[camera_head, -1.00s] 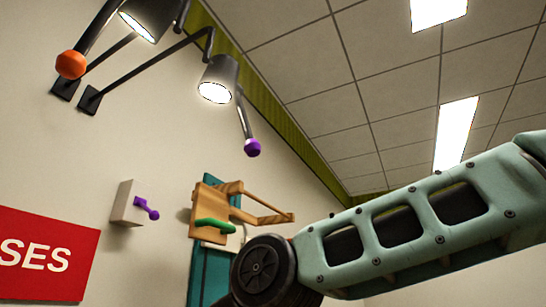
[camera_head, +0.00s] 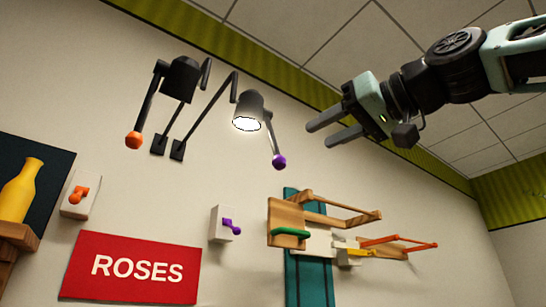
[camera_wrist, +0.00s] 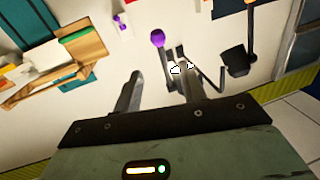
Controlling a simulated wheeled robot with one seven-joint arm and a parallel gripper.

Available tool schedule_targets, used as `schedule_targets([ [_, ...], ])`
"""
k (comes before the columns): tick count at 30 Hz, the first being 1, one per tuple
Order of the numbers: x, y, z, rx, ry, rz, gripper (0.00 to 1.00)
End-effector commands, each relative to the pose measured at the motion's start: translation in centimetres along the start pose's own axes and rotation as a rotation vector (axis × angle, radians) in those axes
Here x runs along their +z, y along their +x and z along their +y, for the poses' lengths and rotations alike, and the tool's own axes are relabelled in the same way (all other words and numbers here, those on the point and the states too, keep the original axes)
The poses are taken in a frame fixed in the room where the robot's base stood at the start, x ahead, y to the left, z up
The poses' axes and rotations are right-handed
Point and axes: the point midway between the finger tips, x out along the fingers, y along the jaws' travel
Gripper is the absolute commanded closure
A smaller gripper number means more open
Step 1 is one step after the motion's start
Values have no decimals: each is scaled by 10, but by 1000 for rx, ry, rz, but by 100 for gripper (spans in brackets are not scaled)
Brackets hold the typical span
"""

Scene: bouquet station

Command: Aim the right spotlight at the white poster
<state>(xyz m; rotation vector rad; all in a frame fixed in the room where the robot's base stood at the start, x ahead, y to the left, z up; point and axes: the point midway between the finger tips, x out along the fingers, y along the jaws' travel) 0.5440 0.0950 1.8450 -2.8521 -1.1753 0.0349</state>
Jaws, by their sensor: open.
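The right spotlight (camera_head: 249,106) is a dark, lit lamp on a black wall arm, its bright face tilted down. A rod runs from it to a purple ball (camera_head: 279,162), which also shows in the wrist view (camera_wrist: 157,38). My gripper (camera_head: 320,135) is open and empty, up and to the right of the ball, fingers pointing left toward the lamp. In the wrist view the ball appears beyond the fingertips, between them, and the right finger partly hides the lamp. I cannot pick out a white poster; a red ROSES poster (camera_head: 130,269) hangs lower left.
The left spotlight (camera_head: 181,79) has an orange ball (camera_head: 133,140). Wall switches with an orange knob (camera_head: 80,196) and a purple knob (camera_head: 231,227) sit below. A wooden rack (camera_head: 287,220) juts out before a teal panel (camera_head: 305,280). A yellow vase (camera_head: 20,190) stands far left.

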Motion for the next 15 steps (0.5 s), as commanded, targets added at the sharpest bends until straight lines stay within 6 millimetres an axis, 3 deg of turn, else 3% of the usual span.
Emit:
schedule_targets([
  [1,-8,6,-1,-3,2,-3,59],
  [7,-5,31,-2,-2,-1,-5,59],
  [15,-3,89,-2,-1,-2,-4,59],
])
